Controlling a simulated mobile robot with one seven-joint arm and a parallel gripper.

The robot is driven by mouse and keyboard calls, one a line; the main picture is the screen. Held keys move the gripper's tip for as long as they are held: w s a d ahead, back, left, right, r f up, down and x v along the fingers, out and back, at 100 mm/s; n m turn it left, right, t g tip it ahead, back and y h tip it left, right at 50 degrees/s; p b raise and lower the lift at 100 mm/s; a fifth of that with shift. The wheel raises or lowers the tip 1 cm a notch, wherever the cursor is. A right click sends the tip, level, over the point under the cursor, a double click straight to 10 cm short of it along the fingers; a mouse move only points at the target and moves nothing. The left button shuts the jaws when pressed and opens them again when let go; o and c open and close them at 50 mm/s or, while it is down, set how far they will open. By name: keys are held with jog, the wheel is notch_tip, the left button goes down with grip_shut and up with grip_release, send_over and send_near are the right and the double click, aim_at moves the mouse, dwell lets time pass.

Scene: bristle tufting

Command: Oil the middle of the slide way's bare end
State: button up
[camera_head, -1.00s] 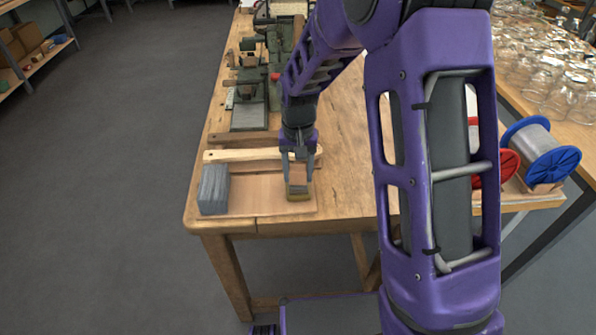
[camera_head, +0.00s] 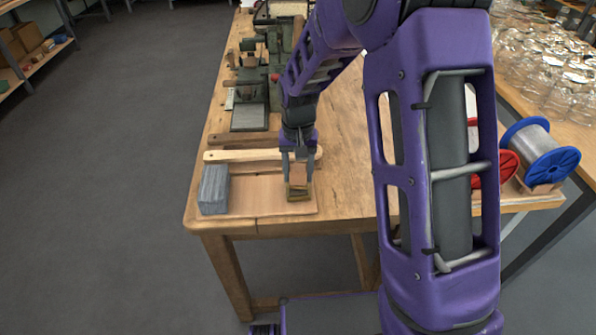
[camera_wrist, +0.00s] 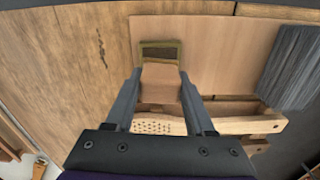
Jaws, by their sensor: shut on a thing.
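My gripper (camera_head: 298,180) is shut on a small tan block (camera_wrist: 160,84), held between its two fingers. Below the block is a small olive-rimmed tray or pad (camera_head: 299,195) with a dark inside; it also shows in the wrist view (camera_wrist: 160,44). Whether block and tray touch I cannot tell. The green machine (camera_head: 275,80) stands further back on the bench. A flat, grey-green surface (camera_head: 249,117) lies at its near end and looks like the slide way's bare end; nothing lies on it.
A grey bristle bundle (camera_head: 214,189) stands at the left of a thin wooden board (camera_head: 250,197). A pale wooden handle piece with holes (camera_wrist: 205,123) lies between board and machine, with a darker bar (camera_head: 240,138) behind it. Wire spools (camera_head: 540,150) and glass jars are at right.

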aim_at(299, 168)
jog(key=shift+r+p, duration=2.2)
jog(key=shift+r, duration=1.15)
jog(key=shift+d, duration=0.1)
